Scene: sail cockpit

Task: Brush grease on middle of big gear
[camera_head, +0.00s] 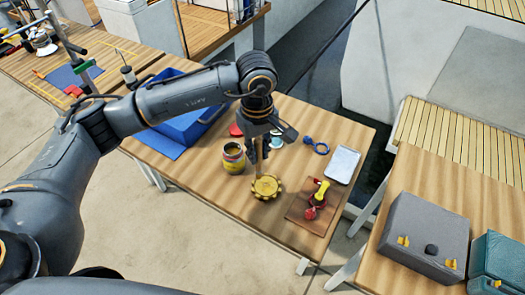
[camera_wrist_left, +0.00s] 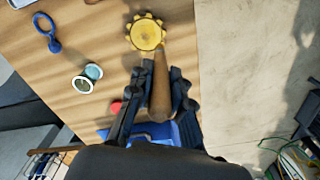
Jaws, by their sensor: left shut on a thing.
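The big gear (camera_head: 266,188) is a yellow toothed disc lying flat near the front of the wooden table. It also shows at the top of the left wrist view (camera_wrist_left: 147,33). My left gripper (camera_head: 260,146) is above the gear and shut on the wooden handle of a brush (camera_wrist_left: 160,88), which points down. The brush's lower end is over or at the gear; I cannot tell whether it touches. A yellow-brown jar (camera_head: 234,160), perhaps of grease, stands just left of the gear in the head view. My right gripper is not in view.
Right of the gear, a brown mat (camera_head: 305,222) carries a red and yellow tool (camera_head: 318,193). A blue bin (camera_head: 188,125) stands at the table's left.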

